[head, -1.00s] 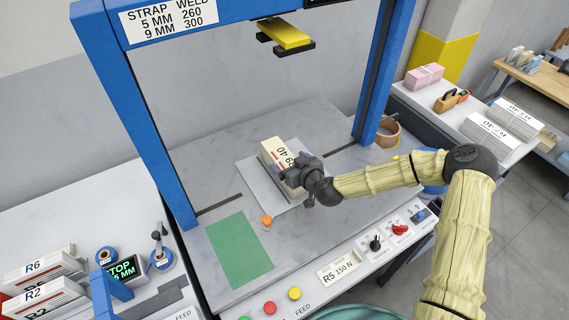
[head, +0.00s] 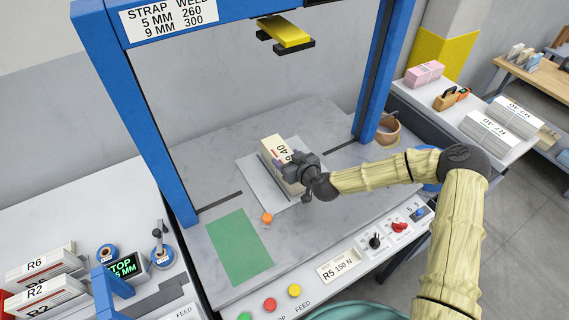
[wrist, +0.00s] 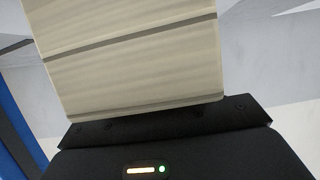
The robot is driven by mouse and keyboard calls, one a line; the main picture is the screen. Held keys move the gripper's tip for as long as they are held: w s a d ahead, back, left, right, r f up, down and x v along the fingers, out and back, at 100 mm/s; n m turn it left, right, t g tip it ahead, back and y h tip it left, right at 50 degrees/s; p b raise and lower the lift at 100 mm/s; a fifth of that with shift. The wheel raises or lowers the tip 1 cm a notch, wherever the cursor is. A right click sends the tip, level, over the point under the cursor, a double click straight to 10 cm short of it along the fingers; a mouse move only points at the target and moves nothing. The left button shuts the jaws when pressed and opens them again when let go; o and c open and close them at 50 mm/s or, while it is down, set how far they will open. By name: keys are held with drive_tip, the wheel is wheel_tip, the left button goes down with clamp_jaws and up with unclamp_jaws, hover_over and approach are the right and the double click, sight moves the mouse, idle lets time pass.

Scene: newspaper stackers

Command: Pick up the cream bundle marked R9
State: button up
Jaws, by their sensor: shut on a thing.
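The cream bundle (head: 275,149) stands on the grey plate (head: 260,180) in the middle of the strapping machine's table. Its top marking shows "40" and part of a second line, the rest hidden behind my gripper (head: 297,166). My gripper is shut on the bundle from its right front side. In the wrist view the bundle's cream side (wrist: 130,60), with dark bands across it, fills the upper middle, close against the dark gripper body. I cannot tell whether the bundle's underside is clear of the plate.
A blue frame (head: 145,120) arches over the table with a yellow head (head: 286,33) above. An orange knob (head: 267,218) and a green mat (head: 238,247) lie in front. A tape roll (head: 386,131) sits right. Bundles R6 (head: 40,268) and R2 (head: 45,298) stand at left.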

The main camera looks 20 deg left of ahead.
drive_tip(key=shift+r, duration=0.1)
clamp_jaws()
wheel_tip(320, 180, up, 10)
drive_tip(key=b, duration=0.1)
drive_tip(key=shift+b, duration=0.3)
drive_tip(key=shift+w, duration=0.15)
idle(0.8)
